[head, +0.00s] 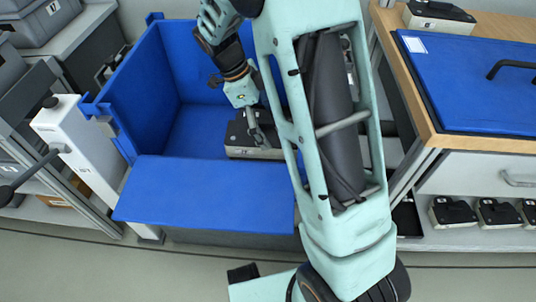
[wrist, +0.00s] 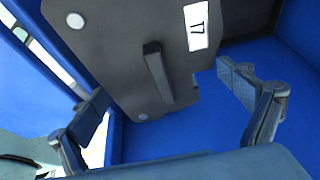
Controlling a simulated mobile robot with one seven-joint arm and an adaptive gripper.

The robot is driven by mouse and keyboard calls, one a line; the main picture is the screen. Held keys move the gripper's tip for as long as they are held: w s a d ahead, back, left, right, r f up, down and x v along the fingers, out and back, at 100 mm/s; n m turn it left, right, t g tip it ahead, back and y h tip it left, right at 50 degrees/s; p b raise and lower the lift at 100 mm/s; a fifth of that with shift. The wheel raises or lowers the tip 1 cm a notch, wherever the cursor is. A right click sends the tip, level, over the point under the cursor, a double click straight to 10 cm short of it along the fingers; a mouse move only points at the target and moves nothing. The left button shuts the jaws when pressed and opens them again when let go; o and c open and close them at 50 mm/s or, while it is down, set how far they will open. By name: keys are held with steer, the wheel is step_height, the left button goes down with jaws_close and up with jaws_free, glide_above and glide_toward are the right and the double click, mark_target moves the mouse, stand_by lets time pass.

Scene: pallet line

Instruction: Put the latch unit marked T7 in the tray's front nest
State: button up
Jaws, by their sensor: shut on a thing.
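A dark latch unit (head: 252,146) with a pale base is inside the blue open-fronted bin (head: 205,200), by its right side. In the wrist view the same unit (wrist: 125,60) shows a dark face with a raised bar and a white label reading like T7, seen at an angle. My gripper (wrist: 165,90) has a finger on either side of the unit and is shut on it. In the head view my gripper (head: 257,140) reaches down into the bin, and my arm hides part of its right side. I cannot make out a tray with a front nest.
A wooden bench (head: 430,125) at right carries a blue panel (head: 465,85) with a black handle and another dark unit (head: 438,16). Several similar units (head: 452,212) sit on the shelf below. A white post (head: 75,140) with a lever stands left of the bin.

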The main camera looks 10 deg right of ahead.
step_height(320, 180, down, 12)
steer(key=b, duration=0.3)
steer(key=shift+f, duration=0.15)
steer(key=o, duration=1.2)
steer(key=p+v, duration=0.3)
steer(key=v, duration=0.9)
steer(key=shift+d, duration=0.1)
steer(key=shift+d, duration=0.1)
